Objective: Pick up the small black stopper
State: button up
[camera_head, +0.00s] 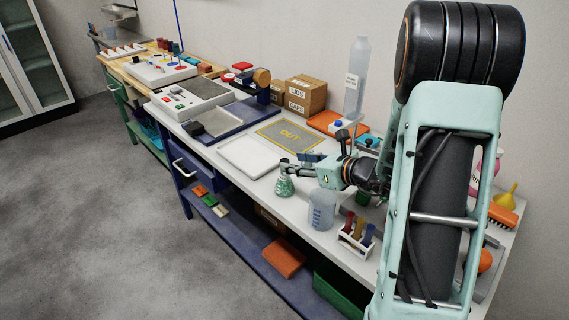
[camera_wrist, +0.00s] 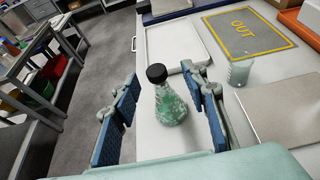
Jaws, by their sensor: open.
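The small black stopper (camera_wrist: 156,73) sits in the neck of a glass flask (camera_wrist: 171,106) with green-speckled contents. The flask stands upright on the white bench top. In the head view the flask (camera_head: 284,186) is near the bench's front edge, and the stopper (camera_head: 284,161) shows small at its top. My gripper (camera_wrist: 160,80) is open, with one blue-padded finger on each side of the flask and stopper. Gaps show on both sides in the wrist view, so neither finger appears to touch. In the head view my gripper (camera_head: 296,167) reaches in from the right at about stopper height.
A white tray (camera_head: 253,156) and a grey OUT mat (camera_head: 288,134) lie behind the flask. A plastic beaker (camera_head: 321,210) and a rack of colored-handled tools (camera_head: 355,241) stand to its right, near my arm. A small glass beaker (camera_wrist: 239,73) stands right of my fingers.

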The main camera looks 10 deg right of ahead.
aim_at(285, 161)
jog(key=x, duration=0.4)
jog(key=shift+w+a+f, duration=0.1)
jog(key=shift+a, duration=0.3)
jog(key=c, duration=0.9)
